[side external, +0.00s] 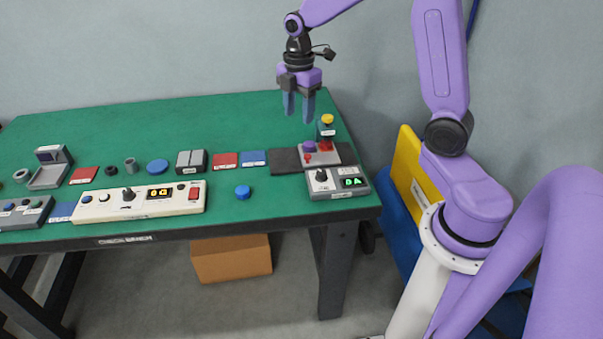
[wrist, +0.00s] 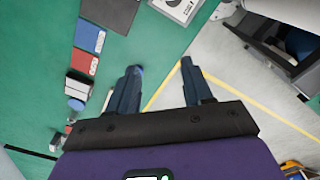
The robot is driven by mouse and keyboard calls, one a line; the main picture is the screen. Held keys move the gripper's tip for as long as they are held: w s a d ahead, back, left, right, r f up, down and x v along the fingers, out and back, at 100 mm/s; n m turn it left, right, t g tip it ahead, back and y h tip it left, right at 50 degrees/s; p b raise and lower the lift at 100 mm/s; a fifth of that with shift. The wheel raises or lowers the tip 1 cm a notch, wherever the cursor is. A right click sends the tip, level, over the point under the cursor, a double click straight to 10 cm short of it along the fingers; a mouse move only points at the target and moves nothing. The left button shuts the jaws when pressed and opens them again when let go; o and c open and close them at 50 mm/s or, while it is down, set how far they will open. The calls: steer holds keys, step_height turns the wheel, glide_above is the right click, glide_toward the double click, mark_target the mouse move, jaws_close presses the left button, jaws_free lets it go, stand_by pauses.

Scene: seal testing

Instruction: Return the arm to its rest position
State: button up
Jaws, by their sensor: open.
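My gripper (side external: 300,102) hangs above the back right part of the green table (side external: 230,112), pointing down. Its two blue-grey fingers are apart, with nothing between them. In the wrist view my gripper (wrist: 158,82) is also open and empty, and the table edge and the floor show beyond the fingertips. My purple arm reaches up out of the top of the side view.
Below and right of my gripper stand a grey device with purple and red knobs (side external: 319,153), a yellow-topped button post (side external: 326,126) and a box with a green display (side external: 337,182). A long white panel (side external: 140,202) lies left. Yellow and blue bins (side external: 418,172) stand right.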

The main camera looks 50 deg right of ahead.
steer(key=s+a+r+m, duration=0.2)
steer(key=s+a, duration=0.9)
steer(key=s, duration=0.1)
steer(key=s+a+m, duration=0.1)
steer(key=s+m, duration=0.1)
steer(key=s, duration=1.3)
steer(key=shift+f, duration=0.45)
